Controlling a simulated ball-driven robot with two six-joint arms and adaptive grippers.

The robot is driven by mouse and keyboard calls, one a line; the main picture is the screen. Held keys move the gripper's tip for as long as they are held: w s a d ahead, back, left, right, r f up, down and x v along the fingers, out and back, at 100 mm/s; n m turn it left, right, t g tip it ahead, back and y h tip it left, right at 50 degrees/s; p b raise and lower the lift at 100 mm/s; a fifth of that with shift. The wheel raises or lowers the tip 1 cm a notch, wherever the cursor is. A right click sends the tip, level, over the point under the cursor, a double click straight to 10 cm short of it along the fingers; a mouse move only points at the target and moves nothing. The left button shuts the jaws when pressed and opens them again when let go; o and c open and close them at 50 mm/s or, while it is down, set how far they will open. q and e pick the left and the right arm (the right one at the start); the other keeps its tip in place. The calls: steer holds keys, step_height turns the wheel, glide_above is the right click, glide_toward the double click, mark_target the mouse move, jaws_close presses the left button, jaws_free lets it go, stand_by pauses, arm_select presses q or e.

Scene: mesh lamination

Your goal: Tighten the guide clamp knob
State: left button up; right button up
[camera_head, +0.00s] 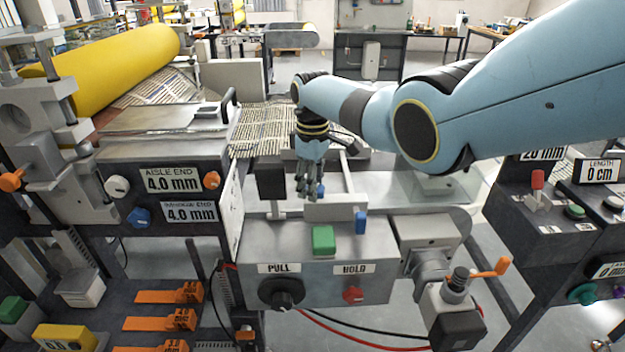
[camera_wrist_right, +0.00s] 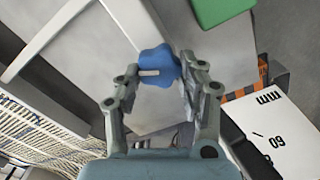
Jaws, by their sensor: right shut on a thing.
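The guide clamp knob is a blue lobed knob (camera_wrist_right: 158,61) with a pale line on it. In the right wrist view it sits between the fingertips of my right gripper (camera_wrist_right: 160,78), which is shut on it. In the head view my right gripper (camera_head: 309,188) points down over the grey guide unit, and a bit of the blue knob (camera_head: 321,190) shows at its fingertips. The fingers hide most of the knob there. My left gripper is not in view.
A green block (camera_head: 323,239) and a blue upright piece (camera_head: 361,222) stand on the unit near the gripper. Below are a black PULL knob (camera_head: 281,293) and a red HOLD knob (camera_head: 352,295). A dark upright plate (camera_head: 271,181) stands close at the gripper's left.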

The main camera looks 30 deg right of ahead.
steer(key=m+p, duration=0.1)
steer(key=m, duration=0.5)
steer(key=shift+d, duration=0.2)
steer(key=m+p, duration=0.1)
steer(key=m, duration=0.5)
steer(key=shift+d, duration=0.15)
steer(key=shift+m, duration=0.3)
steer(key=o, duration=1.2)
steer(key=shift+c, duration=0.2)
step_height(320, 180, up, 12)
